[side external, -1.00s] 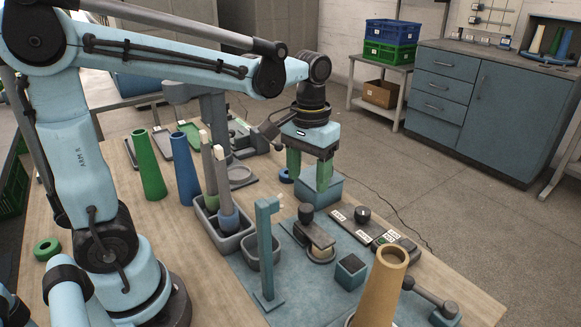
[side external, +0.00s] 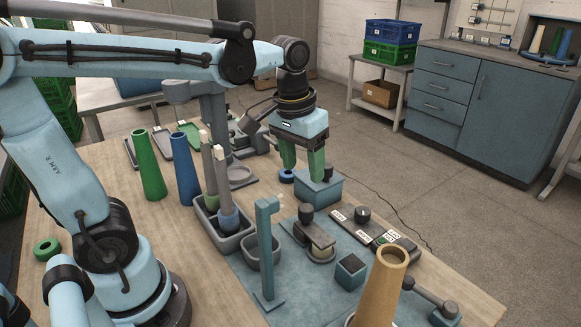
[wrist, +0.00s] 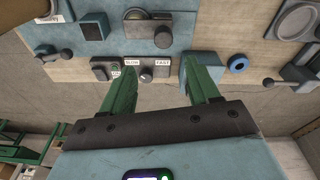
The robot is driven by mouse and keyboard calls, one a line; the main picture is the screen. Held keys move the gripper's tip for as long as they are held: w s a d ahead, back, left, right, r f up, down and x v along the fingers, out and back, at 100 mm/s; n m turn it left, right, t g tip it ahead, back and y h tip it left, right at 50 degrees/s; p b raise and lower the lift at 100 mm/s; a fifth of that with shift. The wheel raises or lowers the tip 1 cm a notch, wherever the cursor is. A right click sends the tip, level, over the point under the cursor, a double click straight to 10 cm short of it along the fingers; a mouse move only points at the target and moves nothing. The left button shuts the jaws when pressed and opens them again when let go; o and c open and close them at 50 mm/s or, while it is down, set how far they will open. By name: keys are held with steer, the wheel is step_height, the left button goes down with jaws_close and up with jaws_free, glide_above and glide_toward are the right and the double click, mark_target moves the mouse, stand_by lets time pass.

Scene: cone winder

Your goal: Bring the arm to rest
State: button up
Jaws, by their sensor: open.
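My gripper (side external: 302,163) is open and empty, with its two green fingers pointing down. In the side external view it hangs just above and behind the blue-grey box (side external: 318,188) on the wooden table (side external: 150,230). In the wrist view the gripper (wrist: 160,82) shows its green fingers spread apart, with nothing between them. The control panel (wrist: 130,70) with its "SLOW" and "FAST" labels lies beyond the fingertips there.
A green cone (side external: 149,170), a blue cone (side external: 185,170) and a tan cone (side external: 380,285) stand on the table. A grey tray (side external: 222,238) holds spindles. A blue-grey post (side external: 266,250) rises near the front. Open floor (side external: 430,185) lies right of the table.

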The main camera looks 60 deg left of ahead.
steer(key=shift+s+f+m+t, duration=0.55)
steer(key=shift+s+f+t, duration=0.5)
steer(key=shift+t, duration=0.3)
steer(key=shift+s+f+m+t, duration=0.55)
steer(key=shift+s+f+t, duration=0.45)
steer(key=shift+t, duration=0.35)
steer(key=shift+s+r, duration=0.1)
